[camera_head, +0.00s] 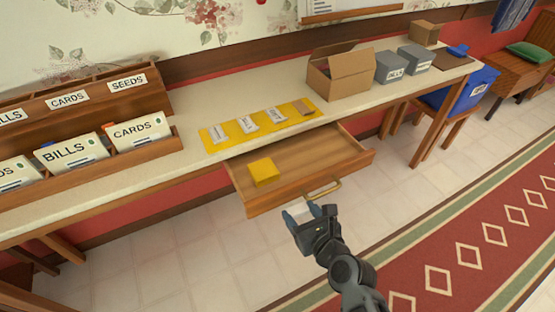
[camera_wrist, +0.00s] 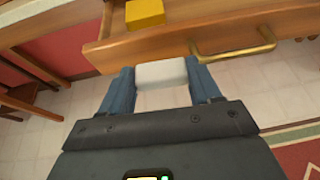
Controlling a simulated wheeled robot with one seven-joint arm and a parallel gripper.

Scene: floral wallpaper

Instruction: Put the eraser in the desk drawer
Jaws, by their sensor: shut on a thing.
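The eraser (camera_wrist: 161,74) is a white block held between the two blue fingers of my gripper (camera_head: 306,212). It also shows in the head view as a pale block (camera_head: 298,210) at the fingertips. My gripper is shut on it, in front of and outside the drawer. The desk drawer (camera_head: 312,157) is pulled open under the desk. A yellow block (camera_head: 264,171) lies inside it near the left front. In the wrist view the drawer front (camera_wrist: 210,45) and its brass handle (camera_wrist: 235,52) are just beyond the eraser.
On the desk (camera_head: 365,105) lies a yellow mat (camera_head: 236,139) with several small items. An open cardboard box (camera_head: 340,74) and grey boxes (camera_head: 402,62) stand to the right. Card racks (camera_head: 90,150) stand at left. The drawer's middle and right are empty.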

